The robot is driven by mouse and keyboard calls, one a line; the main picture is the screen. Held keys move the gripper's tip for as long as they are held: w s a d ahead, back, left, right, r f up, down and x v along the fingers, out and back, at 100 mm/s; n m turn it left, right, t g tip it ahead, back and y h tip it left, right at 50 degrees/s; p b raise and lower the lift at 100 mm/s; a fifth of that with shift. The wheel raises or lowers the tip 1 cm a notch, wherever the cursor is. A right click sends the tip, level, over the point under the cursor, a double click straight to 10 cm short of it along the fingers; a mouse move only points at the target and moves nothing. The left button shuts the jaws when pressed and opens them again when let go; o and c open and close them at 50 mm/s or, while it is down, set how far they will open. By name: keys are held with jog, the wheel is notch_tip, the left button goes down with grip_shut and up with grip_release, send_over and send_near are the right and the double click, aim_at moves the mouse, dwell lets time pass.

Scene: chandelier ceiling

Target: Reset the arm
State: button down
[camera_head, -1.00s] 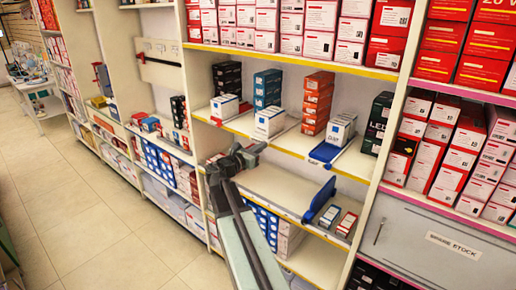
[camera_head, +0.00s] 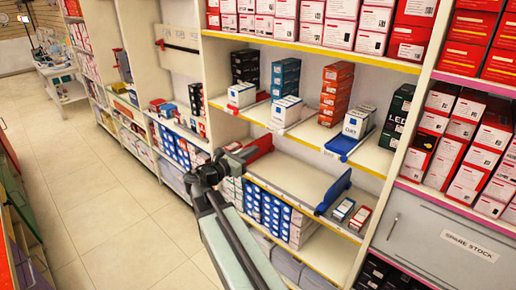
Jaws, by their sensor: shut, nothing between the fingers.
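My arm (camera_head: 232,235) reaches up from the bottom of the head view. It ends in my dark grey gripper (camera_head: 240,154), which points to the right in front of the shelving. The gripper looks shut with nothing held. It overlaps the left end of a mostly bare shelf board in the picture. I cannot tell whether it touches the shelf. The fingertips are small and hard to make out.
A red divider (camera_head: 260,148) shows just behind my gripper. Boxed goods fill the shelves around. The tiled aisle floor (camera_head: 110,215) at left is clear.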

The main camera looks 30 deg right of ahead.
jog(key=s+a+f+m+g+y, duration=0.1)
jog(key=s+a+f+m+y, duration=0.15)
jog(key=a+f+y, duration=0.4)
jog(key=s+a+f+m+y, duration=0.15)
jog(key=a+f+m, duration=0.25)
jog(key=f, duration=0.5)
jog(key=s+a+f+m+g+y, duration=0.1)
jog(key=s+a+f+m+y, duration=0.1)
jog(key=a+f+m+y, duration=0.2)
jog(key=s+a+f+m+g+y, duration=0.2)
jog(key=s+a+f+m+y, duration=0.1)
jog(key=a+m, duration=0.7)
jog(key=a+f+y, duration=0.1)
jog(key=a+y, duration=0.1)
jog(key=a, duration=0.2)
jog(key=shift+s+a+y, duration=0.15)
jog(key=shift+y, duration=0.15)
jog(key=shift+f, duration=0.1)
